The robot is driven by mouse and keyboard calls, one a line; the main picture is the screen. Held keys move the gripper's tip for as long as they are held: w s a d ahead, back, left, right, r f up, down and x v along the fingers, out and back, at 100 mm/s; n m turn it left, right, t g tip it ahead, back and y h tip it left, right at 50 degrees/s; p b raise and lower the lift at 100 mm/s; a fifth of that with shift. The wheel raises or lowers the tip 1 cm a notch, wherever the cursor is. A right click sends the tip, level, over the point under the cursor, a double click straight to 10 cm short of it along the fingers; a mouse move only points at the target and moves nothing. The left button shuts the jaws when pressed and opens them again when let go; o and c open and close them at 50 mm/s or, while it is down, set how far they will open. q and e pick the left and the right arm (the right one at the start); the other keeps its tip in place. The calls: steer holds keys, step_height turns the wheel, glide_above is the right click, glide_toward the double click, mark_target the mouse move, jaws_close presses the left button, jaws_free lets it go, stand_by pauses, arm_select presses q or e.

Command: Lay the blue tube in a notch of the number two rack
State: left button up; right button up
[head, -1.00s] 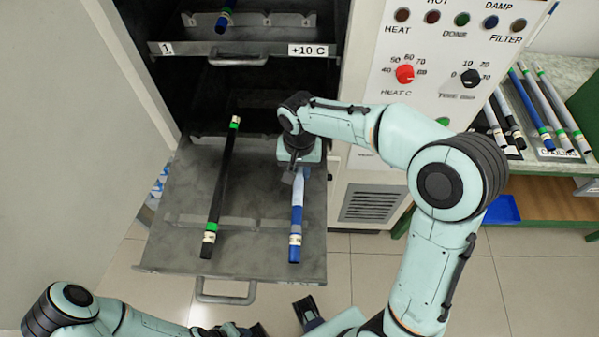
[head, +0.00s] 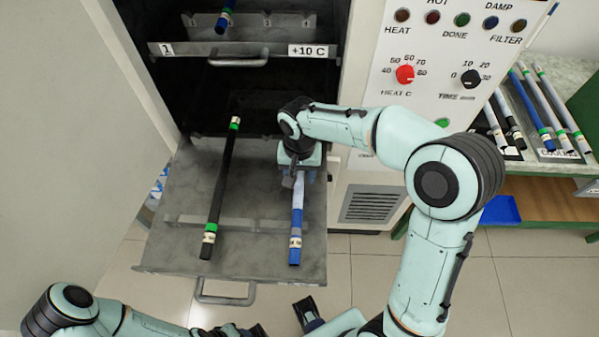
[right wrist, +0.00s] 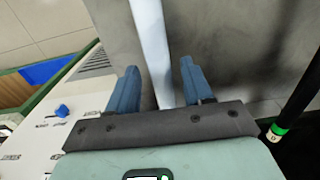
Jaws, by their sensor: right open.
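A blue tube (head: 296,222) with a pale upper part and a cream band near its front end lies lengthwise on the right side of the pulled-out lower rack (head: 262,180). The rack's number is not visible. A low notched strip (head: 255,223) crosses the rack; I cannot tell if the tube sits in a notch. My right gripper (head: 298,178) is over the tube's rear part. In the right wrist view its fingers (right wrist: 153,90) are apart, with the tube (right wrist: 152,45) between them and a gap each side. My left gripper, low in the head view, is only partly seen.
A black tube with green bands (head: 221,185) lies left of the blue one on the same rack. An upper rack marked 1 (head: 220,49) holds another blue tube (head: 224,18). A control panel (head: 440,60) stands at right, beyond it a bench with several tubes (head: 542,110).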

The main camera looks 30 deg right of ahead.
mark_target(300, 176)
step_height(300, 176, up, 12)
steer(key=p, duration=0.1)
steer(key=shift+p, duration=0.3)
stand_by(0.4)
